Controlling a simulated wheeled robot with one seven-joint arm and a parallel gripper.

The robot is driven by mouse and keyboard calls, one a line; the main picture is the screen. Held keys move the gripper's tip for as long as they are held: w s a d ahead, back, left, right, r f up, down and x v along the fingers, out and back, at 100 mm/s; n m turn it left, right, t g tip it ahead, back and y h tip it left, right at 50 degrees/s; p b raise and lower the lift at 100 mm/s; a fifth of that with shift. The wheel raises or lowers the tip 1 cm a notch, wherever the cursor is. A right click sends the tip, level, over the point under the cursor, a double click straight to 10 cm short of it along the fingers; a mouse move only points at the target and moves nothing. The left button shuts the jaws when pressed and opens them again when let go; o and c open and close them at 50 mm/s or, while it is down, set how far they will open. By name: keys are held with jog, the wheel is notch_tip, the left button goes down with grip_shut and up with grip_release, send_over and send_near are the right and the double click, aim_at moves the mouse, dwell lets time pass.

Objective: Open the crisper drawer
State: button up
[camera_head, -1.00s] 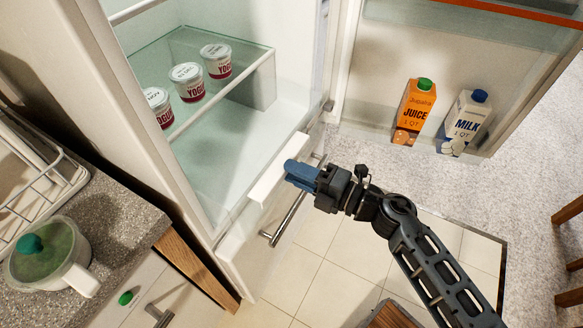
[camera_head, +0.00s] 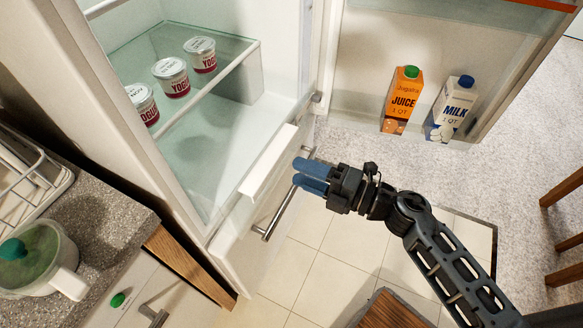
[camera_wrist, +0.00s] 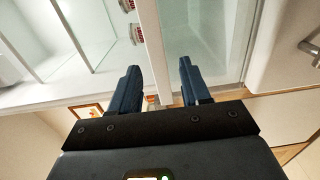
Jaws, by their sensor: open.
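The crisper drawer is low in the open white fridge. Its clear body (camera_head: 225,165) lies under the glass shelf, and a white strip handle (camera_head: 268,165) runs along its front. The drawer looks shut. My gripper (camera_head: 307,176) has blue fingers set apart with nothing between them. It is just to the right of the white strip, seemingly apart from it and near a metal bar handle below. In the wrist view my gripper (camera_wrist: 159,68) points towards the fridge, with a pale glassy panel (camera_wrist: 205,40) ahead.
Yogurt cups (camera_head: 171,77) stand on the glass shelf. The metal bar handle (camera_head: 283,208) is on the lower front. The open fridge door holds a juice carton (camera_head: 402,100) and a milk carton (camera_head: 452,108). A counter with a pot (camera_head: 38,257) is at left. Tiled floor (camera_head: 335,240) is free.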

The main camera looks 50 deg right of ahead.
jog(key=v, duration=0.3)
jog(key=shift+s+d, duration=0.1)
jog(key=shift+s, duration=0.15)
dwell(0.4)
jog(key=s+a+r+m+g+h, duration=0.1)
jog(key=s+a+r+m, duration=0.3)
jog(key=s+m, duration=0.6)
jog(key=s+a+r+m+g+h, duration=0.1)
jog(key=s+a+r+m+h, duration=0.3)
jog(key=s+m, duration=0.7)
notch_tip(320, 180, up, 2)
jog(key=shift+a+r+m+h, duration=0.1)
jog(key=shift+a+m+h, duration=0.2)
jog(key=shift+a, duration=0.3)
